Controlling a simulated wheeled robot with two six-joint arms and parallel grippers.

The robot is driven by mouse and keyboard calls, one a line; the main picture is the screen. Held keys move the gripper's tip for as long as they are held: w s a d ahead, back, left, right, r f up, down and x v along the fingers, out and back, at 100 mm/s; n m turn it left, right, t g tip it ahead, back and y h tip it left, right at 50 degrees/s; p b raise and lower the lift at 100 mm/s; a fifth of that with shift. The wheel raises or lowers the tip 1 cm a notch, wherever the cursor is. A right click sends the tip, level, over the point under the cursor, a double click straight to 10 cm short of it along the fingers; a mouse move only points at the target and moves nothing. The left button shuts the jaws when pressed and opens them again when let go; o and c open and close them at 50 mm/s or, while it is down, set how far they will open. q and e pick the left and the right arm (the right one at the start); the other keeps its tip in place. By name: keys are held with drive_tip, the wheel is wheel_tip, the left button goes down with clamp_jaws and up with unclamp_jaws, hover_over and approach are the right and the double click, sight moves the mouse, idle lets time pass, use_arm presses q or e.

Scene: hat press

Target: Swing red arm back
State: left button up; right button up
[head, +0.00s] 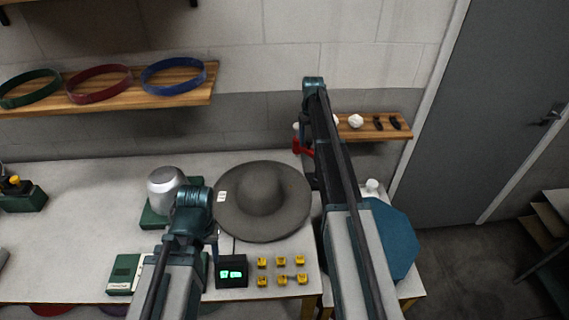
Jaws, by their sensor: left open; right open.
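The red arm (303,148) shows as a short red piece behind the hat, at the back of the table. My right arm covers part of it, and its mount is hidden. A grey wide-brimmed hat (262,195) lies in front of it, brim flat and crown up. My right gripper (311,168) is open, close to the red piece; its fingers are mostly hidden by my arm, and I cannot tell if they touch it. My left gripper (192,238) is open and empty, left of the hat and apart from it; its fingers are hard to make out.
A silver domed device (166,184) stands left of the hat. A display box (231,271) and several yellow pieces (282,262) lie in front. A blue octagonal top (396,240) is at right. A shelf (160,92) holds coloured bands. The table's left part is mostly clear.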

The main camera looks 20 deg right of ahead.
drive_tip(key=n, duration=0.1)
drive_tip(key=s+a+n, duration=0.1)
drive_tip(key=n, duration=0.1)
drive_tip(key=shift+s+a, duration=0.1)
drive_tip(key=shift+a, duration=0.1)
wheel_tip(320, 180, up, 14)
drive_tip(key=n+p, duration=1)
drive_tip(key=p, duration=0.4)
hover_over(308, 150)
drive_tip(key=s+a, duration=0.3)
drive_tip(key=s, duration=0.2)
drive_tip(key=s+a+f+m+b, duration=0.3)
drive_tip(key=s+a+f+b, duration=0.2)
drive_tip(key=s+a, duration=0.3)
drive_tip(key=s+a+f+m+b, duration=0.2)
drive_tip(key=s+a+f+b, duration=0.4)
drive_tip(key=a, duration=0.7)
drive_tip(key=shift+s+a+f+m+h+b, duration=0.3)
drive_tip(key=shift+s+m+h+b, duration=0.1)
drive_tip(key=shift+s, duration=0.85)
